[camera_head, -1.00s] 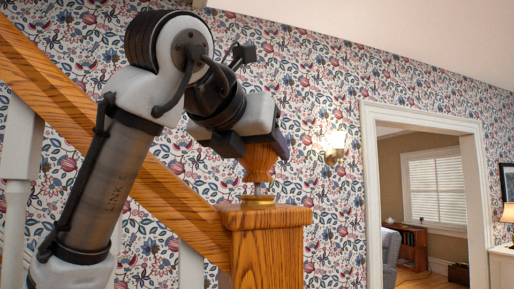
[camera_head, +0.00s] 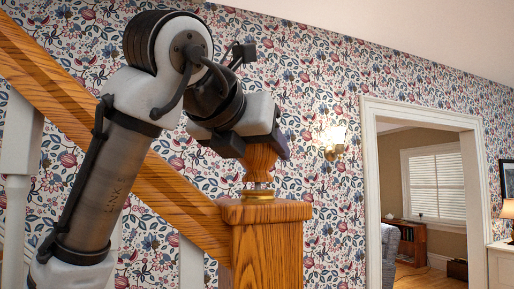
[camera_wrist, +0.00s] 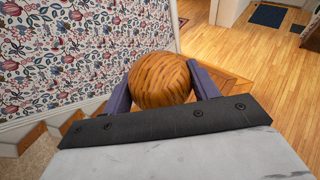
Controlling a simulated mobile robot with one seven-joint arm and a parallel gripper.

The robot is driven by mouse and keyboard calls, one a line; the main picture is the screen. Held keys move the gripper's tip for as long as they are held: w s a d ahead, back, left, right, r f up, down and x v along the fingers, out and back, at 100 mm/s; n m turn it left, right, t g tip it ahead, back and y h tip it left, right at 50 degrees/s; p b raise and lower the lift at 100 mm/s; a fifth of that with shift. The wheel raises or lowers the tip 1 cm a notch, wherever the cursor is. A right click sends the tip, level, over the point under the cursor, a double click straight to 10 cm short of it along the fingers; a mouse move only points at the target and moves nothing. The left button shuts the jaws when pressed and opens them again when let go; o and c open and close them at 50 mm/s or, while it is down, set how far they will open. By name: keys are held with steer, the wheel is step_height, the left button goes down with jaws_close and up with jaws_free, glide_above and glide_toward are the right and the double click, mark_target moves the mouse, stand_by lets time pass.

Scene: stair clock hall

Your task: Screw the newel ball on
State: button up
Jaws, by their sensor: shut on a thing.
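The newel ball (camera_head: 259,163) is orange-brown grained wood with a narrow neck, held upright above the newel post (camera_head: 265,252). My gripper (camera_head: 257,149) is shut on it, coming down from the upper left with dark fingers on two sides. In the wrist view the ball (camera_wrist: 160,79) sits between the fingers, and its top shows striped grain. A thin metal stud (camera_head: 257,185) shows below the neck, above a brass collar (camera_head: 258,196) on the post's cap. A small gap remains between neck and collar. How far the stud is threaded into the ball cannot be seen.
A sloping wooden handrail (camera_head: 165,190) meets the post from the left, with white balusters (camera_head: 18,190) below. A wall lamp (camera_head: 334,143) and a white-framed doorway (camera_head: 372,200) stand behind. The wooden floor (camera_wrist: 255,50) lies far below.

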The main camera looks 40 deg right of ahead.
steer(key=shift+f, duration=0.25)
stand_by(0.7)
steer(key=o, duration=1.1)
steer(key=b+v, duration=0.1)
steer(key=v, duration=1.2)
steer(key=shift+s+a+r, duration=0.15)
steer(key=shift+s+a, duration=0.1)
steer(key=shift+a, duration=0.05)
